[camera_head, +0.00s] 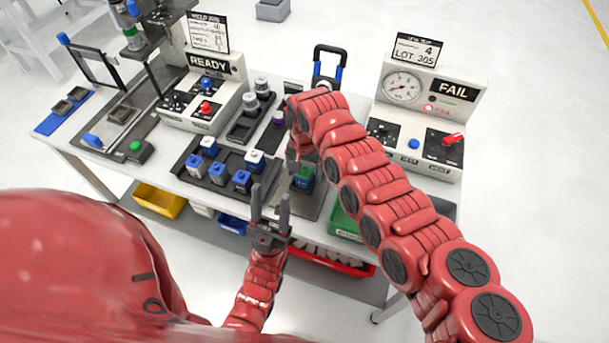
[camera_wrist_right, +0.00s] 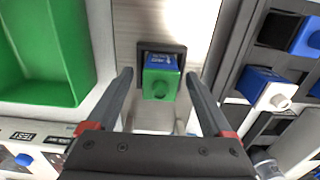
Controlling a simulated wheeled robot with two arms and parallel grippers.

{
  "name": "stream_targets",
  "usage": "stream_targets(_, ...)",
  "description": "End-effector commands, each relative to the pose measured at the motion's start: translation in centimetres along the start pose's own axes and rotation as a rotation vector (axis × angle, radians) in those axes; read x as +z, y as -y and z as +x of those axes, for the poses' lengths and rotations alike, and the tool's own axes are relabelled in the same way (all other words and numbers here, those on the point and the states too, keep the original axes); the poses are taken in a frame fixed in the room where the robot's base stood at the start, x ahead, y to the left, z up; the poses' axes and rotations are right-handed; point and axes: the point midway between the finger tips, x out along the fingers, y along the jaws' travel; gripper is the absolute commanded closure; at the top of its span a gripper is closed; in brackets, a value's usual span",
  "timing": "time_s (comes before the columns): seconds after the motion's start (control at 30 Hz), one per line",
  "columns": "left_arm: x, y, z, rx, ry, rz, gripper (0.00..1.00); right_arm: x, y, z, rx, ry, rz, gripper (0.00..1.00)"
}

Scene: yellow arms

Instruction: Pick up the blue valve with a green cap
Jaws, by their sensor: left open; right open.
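The blue valve with a green cap (camera_wrist_right: 160,78) sits in a dark square holder, between and just beyond the fingertips of my right gripper (camera_wrist_right: 157,75) in the right wrist view. The fingers are open, one on each side, and apart from it. In the head view the valve (camera_head: 304,177) shows below the bent end of my red right arm, which hides part of the right gripper (camera_head: 299,160). My left gripper (camera_head: 270,192) is open and empty, pointing up near the table's front edge.
A dark tray (camera_head: 222,172) of blue valves with white or blue caps stands left of the green-capped valve. A green bin (camera_wrist_right: 45,50) shows at the left in the right wrist view. READY (camera_head: 205,90) and FAIL (camera_head: 428,110) panels stand behind.

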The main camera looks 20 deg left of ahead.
Motion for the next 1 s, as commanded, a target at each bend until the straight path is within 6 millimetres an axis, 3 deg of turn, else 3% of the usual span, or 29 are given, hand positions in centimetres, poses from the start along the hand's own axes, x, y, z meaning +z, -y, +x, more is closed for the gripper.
stream_targets(0.07,0.01,0.00,-0.06,0.000,0.000,0.000,0.49,-0.01,0.01,0.02,0.000,0.000,0.000,0.15)
stream_targets(0.53,0.01,0.00,-0.06,0.000,0.000,0.000,0.49,-0.02,0.02,-0.04,-0.001,0.000,0.000,0.98)
stream_targets(1.0,0.02,-0.01,-0.11,0.000,0.000,0.000,0.49,-0.33,-0.12,-0.57,-0.001,-0.002,0.000,1.00)
